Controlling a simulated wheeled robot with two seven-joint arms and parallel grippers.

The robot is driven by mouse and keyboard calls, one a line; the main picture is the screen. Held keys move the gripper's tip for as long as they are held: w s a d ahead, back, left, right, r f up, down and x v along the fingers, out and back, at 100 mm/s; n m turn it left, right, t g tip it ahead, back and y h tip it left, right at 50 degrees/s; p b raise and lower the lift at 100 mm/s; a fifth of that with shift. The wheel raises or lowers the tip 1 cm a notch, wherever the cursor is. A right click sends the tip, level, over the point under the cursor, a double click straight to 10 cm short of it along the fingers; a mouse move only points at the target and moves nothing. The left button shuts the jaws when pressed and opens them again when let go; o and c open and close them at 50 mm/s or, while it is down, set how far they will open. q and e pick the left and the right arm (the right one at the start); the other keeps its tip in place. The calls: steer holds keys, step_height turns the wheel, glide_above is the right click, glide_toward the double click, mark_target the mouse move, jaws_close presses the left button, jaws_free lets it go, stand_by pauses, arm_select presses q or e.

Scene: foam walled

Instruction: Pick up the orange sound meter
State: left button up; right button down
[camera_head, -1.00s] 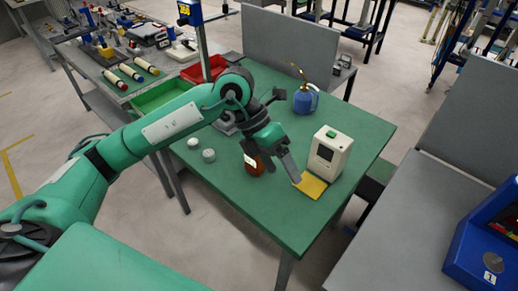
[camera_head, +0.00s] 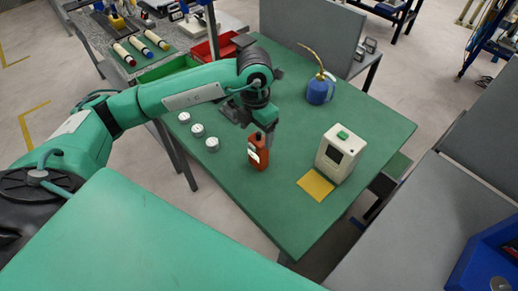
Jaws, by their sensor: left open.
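The orange sound meter (camera_head: 258,155), with a pale label or display on its front, stands upright on the green table (camera_head: 300,225). My left gripper (camera_head: 266,132) is open and points down just above and behind the meter's top. One grey finger shows to the right of the meter's top; the other finger is mostly hidden. I cannot tell whether the fingers touch the meter. My right gripper is not in view.
A cream instrument (camera_head: 342,152) stands to the right beside a yellow pad (camera_head: 316,185). A blue oil can (camera_head: 320,89) stands behind. Several small white round pieces (camera_head: 198,130) lie to the left. Red (camera_head: 208,48) and green bins (camera_head: 168,68) are at the back left.

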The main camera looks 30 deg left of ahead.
mark_target(257, 140)
arm_select(q)
steer(key=shift+d+f+p, duration=0.1)
steer(key=shift+f+p, duration=0.4)
steer(key=shift+f, duration=0.05)
step_height(257, 140, down, 4)
steer(key=shift+w+r+p, duration=0.15)
steer(key=shift+r+p, duration=0.1)
steer(key=shift+p, duration=0.45)
steer(key=shift+f, duration=0.3)
steer(key=c, duration=1.2)
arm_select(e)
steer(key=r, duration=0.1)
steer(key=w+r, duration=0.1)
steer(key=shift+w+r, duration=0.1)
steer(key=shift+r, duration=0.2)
